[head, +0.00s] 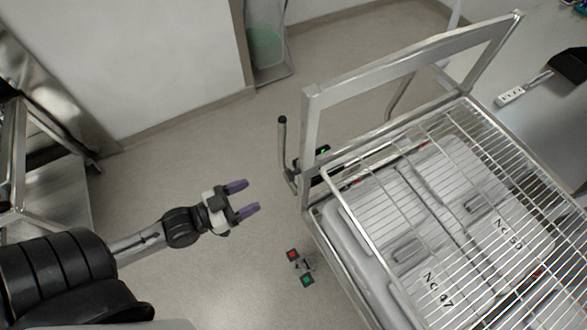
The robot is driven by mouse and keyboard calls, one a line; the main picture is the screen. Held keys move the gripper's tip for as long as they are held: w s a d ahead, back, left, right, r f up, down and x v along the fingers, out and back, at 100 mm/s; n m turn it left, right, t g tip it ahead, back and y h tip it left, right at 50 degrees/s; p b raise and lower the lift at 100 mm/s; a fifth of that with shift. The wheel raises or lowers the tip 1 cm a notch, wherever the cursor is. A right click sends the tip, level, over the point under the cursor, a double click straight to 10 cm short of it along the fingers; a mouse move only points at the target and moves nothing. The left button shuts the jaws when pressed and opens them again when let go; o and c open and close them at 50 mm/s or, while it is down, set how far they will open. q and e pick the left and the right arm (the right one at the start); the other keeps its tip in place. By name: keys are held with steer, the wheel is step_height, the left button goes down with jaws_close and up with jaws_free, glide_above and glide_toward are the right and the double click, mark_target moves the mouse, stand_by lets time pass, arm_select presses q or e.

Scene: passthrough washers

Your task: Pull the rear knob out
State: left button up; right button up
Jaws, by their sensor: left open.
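My left gripper (247,198) has purple fingers, spread apart and empty. It is over the floor, left of a metal cart (311,120), with a clear gap between them. I cannot tell for sure which part is the rear knob. At the cart's near left side is a small dark fitting (300,267) with a red square and a green square. Farther back, by the cart's upright frame, is a dark part with a green mark (325,151), partly hidden by the frame. My right gripper is not in view.
A wire rack (470,190) covers grey containers labelled No 47 and No 50 in the cart. A bent bar with a black tip (283,135) stands at its back left corner. A steel counter (545,110) is at right. The floor (190,150) around my gripper is clear.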

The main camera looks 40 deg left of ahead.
mark_target(287, 176)
arm_select(q)
steer(key=x, duration=0.4)
steer(key=p+x, duration=0.1)
steer(key=x, duration=0.3)
steer(key=p+x, duration=0.1)
steer(key=x, duration=0.3)
steer(key=shift+w+r, duration=0.3)
steer(key=shift+w, duration=0.05)
steer(key=shift+w+d+p, duration=0.15)
steer(key=shift+w+p, duration=0.15)
steer(key=shift+w, duration=0.25)
steer(key=shift+c, duration=0.2)
jaws_close()
